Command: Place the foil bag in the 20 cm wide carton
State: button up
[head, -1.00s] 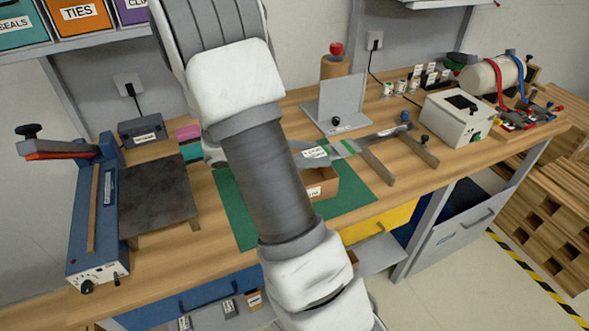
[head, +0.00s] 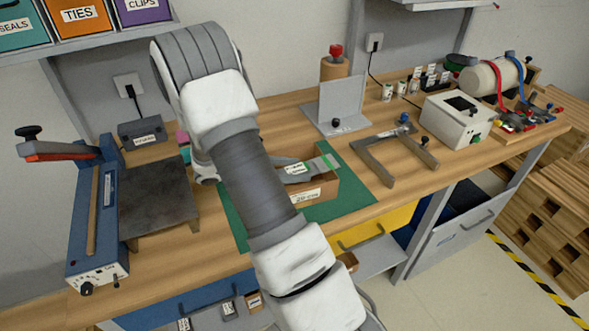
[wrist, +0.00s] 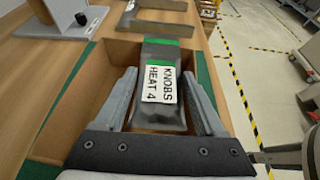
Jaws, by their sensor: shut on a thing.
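The foil bag (wrist: 160,115) is dark grey with a green band and a white label reading "KNOBS HEAT 4". My gripper (wrist: 163,75) is shut on it, one finger along each side in the wrist view. The brown carton (wrist: 208,67) lies around and beneath the bag there. In the head view the carton (head: 318,190), marked "20 cm", stands on the green mat, its left part hidden by my arm. The bag (head: 298,172) shows over its opening, its green end near the carton's right end. I cannot tell whether the bag touches the carton's floor.
The green mat (head: 352,200) lies on the wooden bench. A grey bracket (head: 340,105) stands behind the carton, and a U-shaped frame (head: 378,165) lies to its right. A white box device (head: 457,118) is farther right. A blue sealer (head: 92,215) stands left.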

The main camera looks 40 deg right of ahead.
jog(key=shift+f+b, duration=0.3)
jog(key=shift+f, duration=0.15)
jog(key=o, duration=1.3)
jog(key=shift+o, duration=0.2)
jog(key=shift+r, duration=0.15)
jog(key=shift+r+p, duration=0.3)
jog(key=shift+p, duration=0.05)
jog(key=v, duration=1.2)
jog(key=s+a+r+m+t+y, duration=0.4)
jog(key=s+a+r+m+y, duration=0.2)
jog(key=s+a+r+m, duration=0.1)
jog(key=s+a+r+m+t+y, duration=0.4)
jog(key=s+a+r+m+y, duration=0.2)
jog(key=s, duration=0.6)
notch_tip(320, 180, up, 4)
jog(key=shift+s+a+f+m+t+y, duration=0.2)
jog(key=shift+s+a+m+t+y, duration=0.3)
jog(key=shift+m, duration=0.6)
